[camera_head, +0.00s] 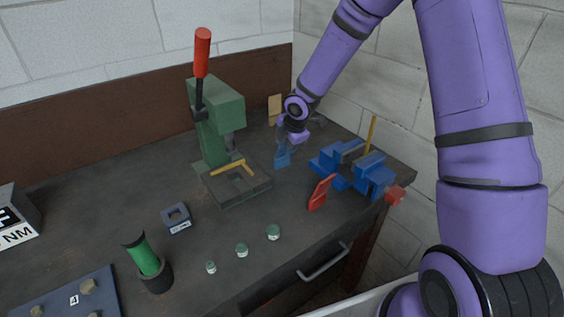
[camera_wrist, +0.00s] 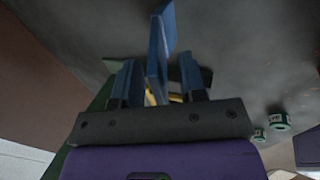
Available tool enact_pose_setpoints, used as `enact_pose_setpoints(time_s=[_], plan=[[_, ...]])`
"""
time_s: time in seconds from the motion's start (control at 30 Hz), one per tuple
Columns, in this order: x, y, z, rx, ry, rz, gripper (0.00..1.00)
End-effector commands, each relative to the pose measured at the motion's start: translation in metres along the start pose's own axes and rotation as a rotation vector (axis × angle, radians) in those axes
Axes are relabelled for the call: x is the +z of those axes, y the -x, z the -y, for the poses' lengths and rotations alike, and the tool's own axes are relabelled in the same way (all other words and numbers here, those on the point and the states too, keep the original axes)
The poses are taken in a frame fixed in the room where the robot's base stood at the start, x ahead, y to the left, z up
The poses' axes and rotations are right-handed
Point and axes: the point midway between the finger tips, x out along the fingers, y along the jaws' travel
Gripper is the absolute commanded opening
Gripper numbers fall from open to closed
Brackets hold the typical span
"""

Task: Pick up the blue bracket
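The blue bracket (camera_head: 282,158) stands upright on the bench between the green press and the blue vise, below my gripper (camera_head: 290,138). In the wrist view the bracket (camera_wrist: 158,52) is a narrow upright blue plate between the two fingers of my gripper (camera_wrist: 160,82). The fingers are apart, with a visible gap on the right side of the plate. The gripper looks open around the bracket, not closed on it. In the head view the fingertips are small and partly hidden by the wrist.
The green press (camera_head: 215,130) with a red-handled lever stands left of the bracket. The blue vise (camera_head: 355,168) and a red bracket (camera_head: 320,192) are to the right. A tan plate (camera_head: 275,108) stands behind. Small green-topped jars (camera_head: 241,250) sit toward the front edge.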

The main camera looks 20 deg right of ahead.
Motion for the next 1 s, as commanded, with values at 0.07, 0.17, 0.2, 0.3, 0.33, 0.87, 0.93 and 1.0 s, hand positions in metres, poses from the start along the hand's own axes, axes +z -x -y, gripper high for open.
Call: enact_pose_setpoints(time_s=[0.07,0.17,0.2,0.3,0.33,0.87,0.93,1.0], plan=[[-0.0006,-0.0058,-0.0006,0.001,0.002,0.000,0.38],[0.0001,-0.0086,-0.0006,0.002,0.001,0.001,0.38],[0.0003,-0.0088,-0.0005,0.002,0.001,0.001,0.38],[0.0004,-0.0086,-0.0005,0.002,0.001,0.001,0.38],[0.0003,-0.0086,-0.0005,0.002,0.001,0.001,0.38],[0.0002,-0.0082,-0.0007,0.002,0.001,0.001,0.00],[0.0003,-0.0077,-0.0008,0.002,0.000,0.001,0.00],[0.0002,-0.0064,-0.0014,0.003,0.000,0.000,0.00]])
